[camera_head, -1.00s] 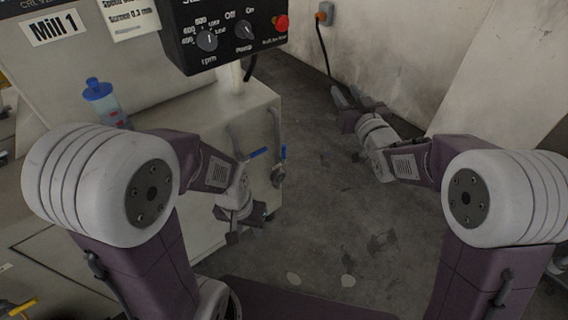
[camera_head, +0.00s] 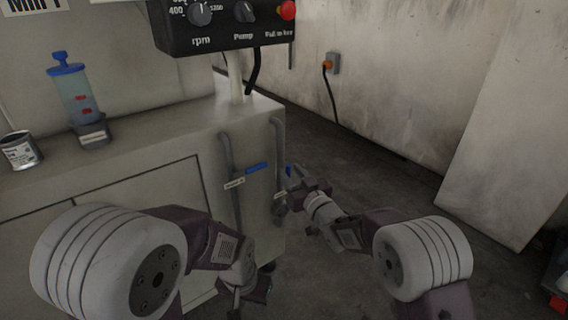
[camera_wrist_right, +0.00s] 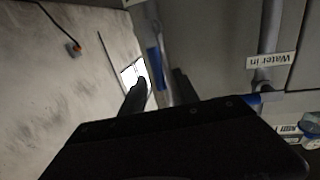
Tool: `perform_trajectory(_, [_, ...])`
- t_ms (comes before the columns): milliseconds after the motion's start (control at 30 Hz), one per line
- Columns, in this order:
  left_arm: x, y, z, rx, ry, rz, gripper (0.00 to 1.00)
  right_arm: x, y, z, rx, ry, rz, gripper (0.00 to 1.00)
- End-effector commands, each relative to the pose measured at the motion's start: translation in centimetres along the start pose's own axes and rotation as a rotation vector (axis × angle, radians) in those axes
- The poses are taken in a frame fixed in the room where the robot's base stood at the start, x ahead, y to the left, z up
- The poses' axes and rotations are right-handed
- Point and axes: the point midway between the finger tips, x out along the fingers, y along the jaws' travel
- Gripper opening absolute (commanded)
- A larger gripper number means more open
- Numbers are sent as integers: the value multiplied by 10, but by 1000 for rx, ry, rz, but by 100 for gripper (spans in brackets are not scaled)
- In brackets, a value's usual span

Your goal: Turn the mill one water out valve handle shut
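The water out valve has a blue handle (camera_head: 288,170) on the right pipe of the mill cabinet, seen small and nearly upright in the head view. In the right wrist view this blue handle (camera_wrist_right: 154,66) lies along its pipe, in line with the space between the fingers. My right gripper (camera_head: 293,184) is open close to that valve; its two dark fingers (camera_wrist_right: 160,90) stand apart. I cannot tell whether they touch the handle. My left gripper (camera_head: 246,294) hangs low before the cabinet, away from the valves; its finger gap is unclear.
A second blue handle (camera_head: 257,167) sits on the left pipe, whose label (camera_wrist_right: 272,60) reads "Water in". The control box (camera_head: 220,25) overhangs the cabinet (camera_head: 130,150). A blue-capped bottle (camera_head: 75,95) and a can (camera_head: 20,151) stand on top. Floor is open toward the wall (camera_head: 400,80).

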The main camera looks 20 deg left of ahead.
Motion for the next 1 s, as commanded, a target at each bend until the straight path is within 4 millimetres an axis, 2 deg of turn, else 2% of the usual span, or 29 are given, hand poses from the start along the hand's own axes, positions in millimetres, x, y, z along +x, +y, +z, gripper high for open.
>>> perform_trajectory(33, [11,0,2,0,-3,0,36,11,0,8,0,1,-1,37])
perform_trajectory(100, [18,0,3,0,-4,0,36,24,0,10,0,0,0,37])
perform_trajectory(300, [25,-1,4,0,-3,0,36,47,0,7,0,-2,0,37])
perform_trajectory(633, [25,0,4,0,-3,0,36,51,0,5,1,-4,1,37])
perform_trajectory(667, [25,0,4,0,-3,0,36,51,0,5,1,-4,1,31])
perform_trajectory(767, [25,0,4,0,-3,0,36,51,0,5,1,-4,1,4])
perform_trajectory(800, [25,0,4,0,-3,0,36,51,0,5,1,-4,1,0])
perform_trajectory(1000, [25,0,4,0,-3,0,36,51,0,5,1,-3,1,0])
